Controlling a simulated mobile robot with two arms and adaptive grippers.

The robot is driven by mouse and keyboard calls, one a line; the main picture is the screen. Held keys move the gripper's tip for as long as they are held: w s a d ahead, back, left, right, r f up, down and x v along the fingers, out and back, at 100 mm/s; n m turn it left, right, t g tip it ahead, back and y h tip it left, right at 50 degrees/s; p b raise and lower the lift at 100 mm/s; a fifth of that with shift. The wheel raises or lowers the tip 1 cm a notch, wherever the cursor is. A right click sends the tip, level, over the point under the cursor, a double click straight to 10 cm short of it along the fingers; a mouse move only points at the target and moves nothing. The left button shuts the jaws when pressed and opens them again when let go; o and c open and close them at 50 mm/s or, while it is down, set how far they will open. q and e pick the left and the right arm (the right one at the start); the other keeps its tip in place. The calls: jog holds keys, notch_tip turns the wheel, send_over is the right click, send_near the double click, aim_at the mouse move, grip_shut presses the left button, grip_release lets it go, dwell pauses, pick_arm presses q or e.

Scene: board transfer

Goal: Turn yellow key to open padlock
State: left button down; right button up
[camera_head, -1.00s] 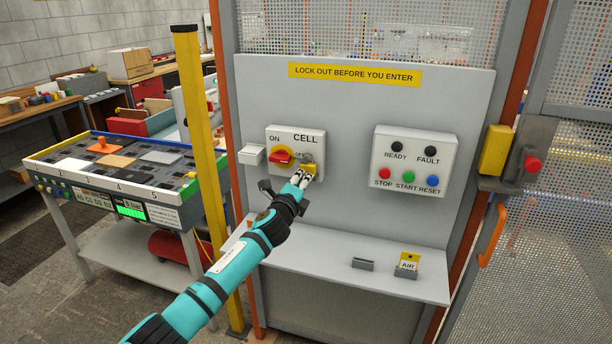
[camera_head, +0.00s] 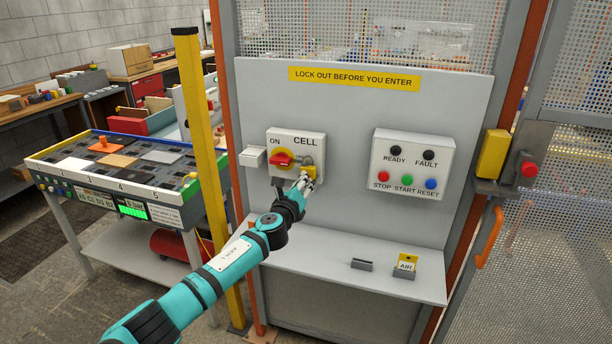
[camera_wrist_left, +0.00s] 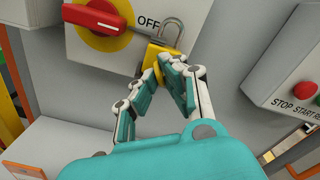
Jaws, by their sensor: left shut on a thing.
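The yellow padlock (camera_head: 308,171) hangs by its grey shackle at the lower right of the red and yellow CELL switch (camera_head: 283,159). In the left wrist view, the padlock body (camera_wrist_left: 156,53) is upper centre, with the shackle (camera_wrist_left: 172,27) above it. My left gripper (camera_head: 305,182) is at the padlock's lower end. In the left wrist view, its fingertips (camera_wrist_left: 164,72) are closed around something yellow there. The yellow key is mostly hidden between the fingers, so I cannot tell its angle. My right gripper is out of view.
A button box (camera_head: 412,163) is right of the switch. Below, a grey shelf (camera_head: 330,262) carries a yellow AIR tag (camera_head: 406,262) and a small dark holder (camera_head: 362,265). A yellow post (camera_head: 200,150) stands left of the panel, beside a parts bench (camera_head: 120,165).

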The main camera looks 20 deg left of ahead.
pick_arm(q)
jog(key=shift+m, duration=0.3)
jog(key=shift+m+p, duration=0.8)
jog(key=shift+m, duration=1)
jog(key=m+p, duration=0.1)
jog(key=m, duration=0.1)
jog(key=shift+m, duration=0.3)
jog(key=c, duration=1.7)
grip_release()
jog(key=shift+c, duration=0.2)
jog(key=o, duration=0.3)
